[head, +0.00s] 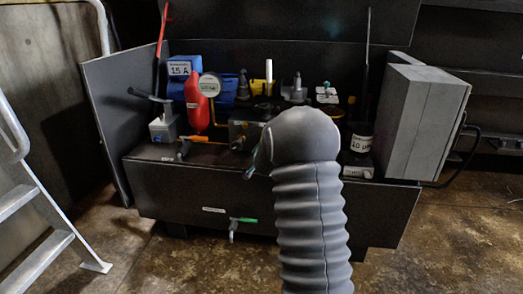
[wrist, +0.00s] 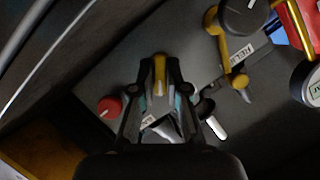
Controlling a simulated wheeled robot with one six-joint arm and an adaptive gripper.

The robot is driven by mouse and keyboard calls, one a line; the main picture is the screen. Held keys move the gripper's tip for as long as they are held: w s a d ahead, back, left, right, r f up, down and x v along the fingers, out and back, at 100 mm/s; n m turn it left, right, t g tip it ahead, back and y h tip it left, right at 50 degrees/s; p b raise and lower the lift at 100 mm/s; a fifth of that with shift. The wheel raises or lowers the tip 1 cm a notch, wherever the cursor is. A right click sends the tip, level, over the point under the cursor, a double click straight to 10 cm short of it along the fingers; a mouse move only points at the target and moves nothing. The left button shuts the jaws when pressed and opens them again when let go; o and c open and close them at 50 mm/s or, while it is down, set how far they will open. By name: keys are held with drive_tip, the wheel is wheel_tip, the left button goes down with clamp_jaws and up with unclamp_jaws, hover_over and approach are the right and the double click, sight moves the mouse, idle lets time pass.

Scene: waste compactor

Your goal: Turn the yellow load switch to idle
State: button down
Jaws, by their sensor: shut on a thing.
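In the wrist view the yellow load switch (wrist: 160,76) is a narrow yellow knob with a pale line along it. It sits between the fingertips of my gripper (wrist: 160,88), which is shut on it. The knob points toward the top of the picture. A small white label (wrist: 149,120) shows partly behind the fingers; I cannot read it. In the head view my arm hides the switch and most of the gripper.
A red knob (wrist: 109,107) lies just left of my fingers. A yellow lever (wrist: 239,80) and a dark round knob (wrist: 242,14) are at the upper right. In the head view a red cylinder (head: 197,103), gauge (head: 210,84) and grey box (head: 424,122) crowd the bench.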

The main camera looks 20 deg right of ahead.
drive_tip(key=r+n+g+h+p, duration=0.1)
drive_tip(key=p, duration=0.2)
drive_tip(key=shift+w+r+n, duration=0.1)
drive_tip(key=shift+w+n, duration=0.05)
drive_tip(key=shift+n, duration=0.25)
drive_tip(key=n+p, duration=0.1)
drive_tip(key=p, duration=0.2)
drive_tip(key=n+g+h+p, duration=0.1)
drive_tip(key=p, duration=0.2)
drive_tip(key=shift+f+n+h+p, duration=0.3)
drive_tip(key=shift+n+p, duration=0.2)
drive_tip(key=shift+p, duration=0.55)
drive_tip(key=shift+w, duration=0.1)
drive_tip(key=c, duration=1.2)
unclamp_jaws()
drive_tip(key=shift+f, duration=0.1)
